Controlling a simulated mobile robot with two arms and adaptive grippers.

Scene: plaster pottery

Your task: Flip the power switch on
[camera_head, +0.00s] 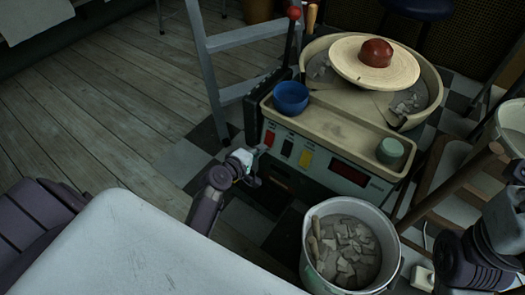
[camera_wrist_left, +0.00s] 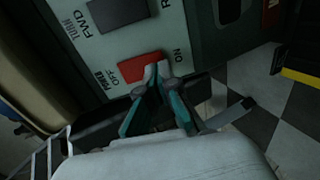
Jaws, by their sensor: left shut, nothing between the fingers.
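The red power switch (camera_head: 269,138) is at the left end of the pottery wheel's control panel (camera_head: 318,166). In the left wrist view, the red switch (camera_wrist_left: 139,67) sits between the printed words OFF and ON. My left gripper (camera_head: 256,152) is shut and empty, right at the panel. In the left wrist view, the closed fingertips (camera_wrist_left: 157,72) overlap the ON end of the switch and hide part of it. I cannot tell whether they touch it or which way the rocker is tilted. My right arm shows at the lower right, with no fingers visible.
A blue bowl (camera_head: 291,98) and a green-grey cup (camera_head: 391,152) stand on the wheel's ledge. A white bucket of shards (camera_head: 349,247) stands in front of the panel. A pale table (camera_head: 122,245) fills the lower left. A grey ladder (camera_head: 208,70) stands behind.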

